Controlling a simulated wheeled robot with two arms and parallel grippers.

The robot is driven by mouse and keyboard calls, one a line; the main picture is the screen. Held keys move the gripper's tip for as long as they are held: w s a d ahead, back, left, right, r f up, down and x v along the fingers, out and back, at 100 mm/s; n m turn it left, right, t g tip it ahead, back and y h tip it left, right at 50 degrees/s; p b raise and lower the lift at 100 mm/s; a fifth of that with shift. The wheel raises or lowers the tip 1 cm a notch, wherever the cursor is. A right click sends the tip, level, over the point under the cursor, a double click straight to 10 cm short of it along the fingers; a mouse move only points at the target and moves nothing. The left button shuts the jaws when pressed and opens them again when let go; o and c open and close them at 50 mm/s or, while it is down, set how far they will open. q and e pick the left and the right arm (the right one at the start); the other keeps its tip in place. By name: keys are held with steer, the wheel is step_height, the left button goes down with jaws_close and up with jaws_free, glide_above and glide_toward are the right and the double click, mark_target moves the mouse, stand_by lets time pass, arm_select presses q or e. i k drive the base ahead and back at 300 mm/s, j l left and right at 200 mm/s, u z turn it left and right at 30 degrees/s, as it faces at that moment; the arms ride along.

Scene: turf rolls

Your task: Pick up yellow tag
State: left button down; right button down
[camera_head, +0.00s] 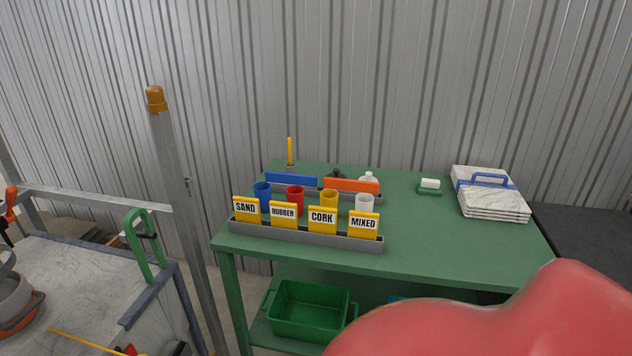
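Several yellow tags with black lettering on white labels stand in a row in a grey slotted holder (305,236) at the front left of the green table. From left to right they are the SAND tag (246,209), the RUBBER tag (284,214), the CORK tag (322,219) and the MIXED tag (363,224). All of them are upright, and their lower edges sit in the holder. Neither of my grippers is in view.
Behind the tags stand blue (262,194), red (295,197), yellow (329,200) and white (364,204) cups. A metal post (182,205) stands left. A red rounded shape, unclear what, blocks the lower right.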

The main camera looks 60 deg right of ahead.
mark_target(283, 215)
steer(key=k+z, duration=0.15)
steer(key=z, duration=1.15)
steer(key=u, duration=1.3)
steer(key=z, duration=1.3)
